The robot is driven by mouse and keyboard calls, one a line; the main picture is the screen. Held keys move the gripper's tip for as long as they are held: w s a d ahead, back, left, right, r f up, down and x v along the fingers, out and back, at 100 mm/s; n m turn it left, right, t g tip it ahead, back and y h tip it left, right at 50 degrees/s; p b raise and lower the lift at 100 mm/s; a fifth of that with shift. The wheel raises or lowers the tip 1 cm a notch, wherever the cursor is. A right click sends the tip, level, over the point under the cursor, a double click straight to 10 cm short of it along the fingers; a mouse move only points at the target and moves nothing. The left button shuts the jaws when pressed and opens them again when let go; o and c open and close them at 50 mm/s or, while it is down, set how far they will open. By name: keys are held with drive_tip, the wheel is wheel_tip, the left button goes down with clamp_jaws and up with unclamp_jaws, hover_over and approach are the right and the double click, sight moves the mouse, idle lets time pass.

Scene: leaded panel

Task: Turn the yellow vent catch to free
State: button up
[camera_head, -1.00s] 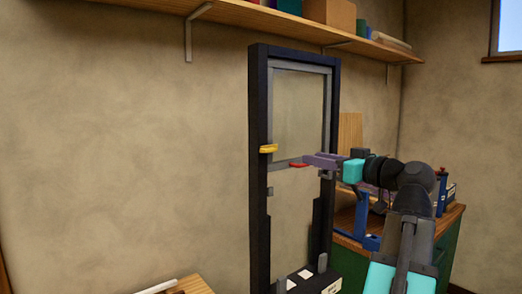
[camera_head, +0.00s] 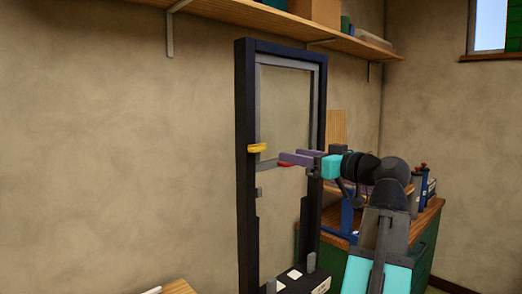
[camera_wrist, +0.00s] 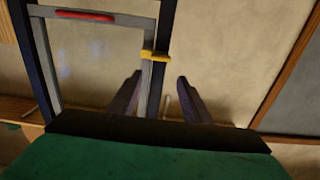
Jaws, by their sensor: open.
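The yellow vent catch (camera_head: 257,149) is a short bar lying level across the left upright of the dark frame (camera_head: 246,210). It also shows in the wrist view (camera_wrist: 155,56), across the edge of the grey vent sash (camera_wrist: 52,70). My gripper (camera_head: 281,157) is open, with two purple fingers to the right of the catch in the head view. In the wrist view my gripper (camera_wrist: 158,82) has the catch ahead of its fingertips, in line with the gap between them. Nothing is between the fingers, and they appear apart from the catch.
A red bar (camera_wrist: 85,15) sits on the sash rail; in the head view my fingers partly cover it. A wooden shelf (camera_head: 270,20) runs along the wall above. A green cabinet (camera_head: 420,245) with bottles stands at the right. The wall left of the frame is bare.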

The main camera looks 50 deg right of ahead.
sight(260, 149)
drive_tip(key=o, duration=0.3)
drive_tip(key=shift+w, duration=0.1)
drive_tip(key=shift+w+d+r+p, duration=0.15)
drive_tip(key=shift+w+p, duration=0.55)
drive_tip(key=shift+w, duration=1.35)
drive_tip(key=shift+w+d+f+p, duration=0.15)
drive_tip(key=shift+w+p, duration=0.55)
drive_tip(key=shift+w, duration=1.35)
drive_tip(key=shift+w+d+r+p, duration=0.15)
drive_tip(key=shift+w+p, duration=0.55)
drive_tip(key=shift+w, duration=2.05)
drive_tip(key=shift+f, duration=0.2)
drive_tip(key=c, duration=0.8)
drive_tip(key=shift+d, duration=0.25)
drive_tip(key=shift+c, duration=1.3)
drive_tip(key=shift+a, duration=0.2)
